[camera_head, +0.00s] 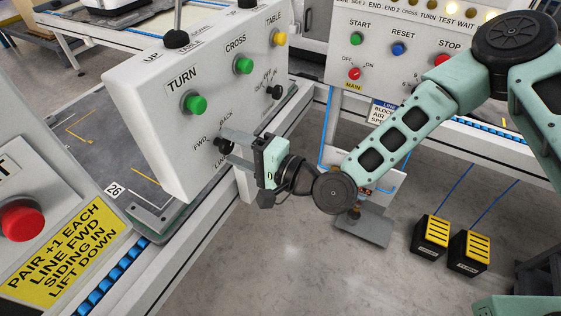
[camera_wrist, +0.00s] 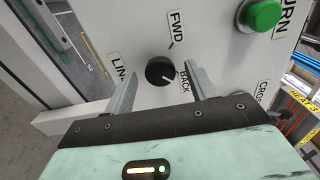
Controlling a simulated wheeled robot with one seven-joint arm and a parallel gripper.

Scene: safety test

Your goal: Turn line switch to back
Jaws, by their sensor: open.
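The line switch is a black round knob (camera_wrist: 160,70) on the white control panel (camera_head: 150,120), among the labels LINE, FWD and BACK. In the wrist view a pale mark on the knob's face lies at its lower right, on the side of the BACK label (camera_wrist: 185,82). The knob also shows in the head view (camera_head: 221,144), partly covered by my fingers. My gripper (camera_head: 230,147) is open, with one finger on each side of the knob. I cannot tell whether either finger touches it.
Green TURN (camera_head: 194,104) and CROSS (camera_head: 243,65) buttons, a yellow TABLE button (camera_head: 280,40) and another black knob (camera_head: 273,92) share the panel. A red button (camera_head: 22,222) is at left. A second panel (camera_head: 385,50) stands behind. Open floor (camera_head: 290,265) lies below.

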